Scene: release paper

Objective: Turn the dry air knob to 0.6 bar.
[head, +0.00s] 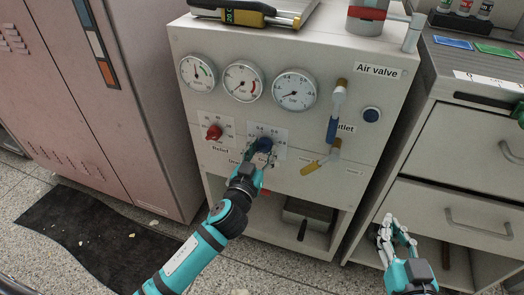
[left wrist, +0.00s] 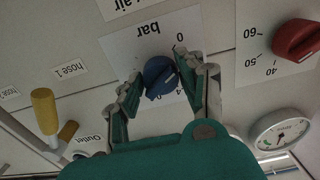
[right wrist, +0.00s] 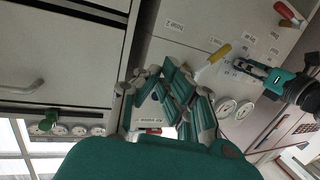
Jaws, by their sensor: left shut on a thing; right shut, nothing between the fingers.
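The blue dry air knob (head: 264,145) is on the front panel of the white cabinet, over a white scale label marked in bar. In the left wrist view the knob (left wrist: 160,74) sits between the fingertips of my left gripper (left wrist: 158,78), which is shut on it. My left gripper (head: 258,155) partly covers the knob and its label in the head view, so the knob's exact setting cannot be read. My right gripper (head: 395,228) is shut and empty, in front of the drawer unit at the right; its fingers also show in the right wrist view (right wrist: 165,88).
Three round gauges (head: 243,81) sit above the knob. A red relief knob (head: 213,132) is to its left. A lever with a yellow end (head: 313,166) and a blue-white air valve handle (head: 335,105) are to its right. Below is an open shelf (head: 335,212).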

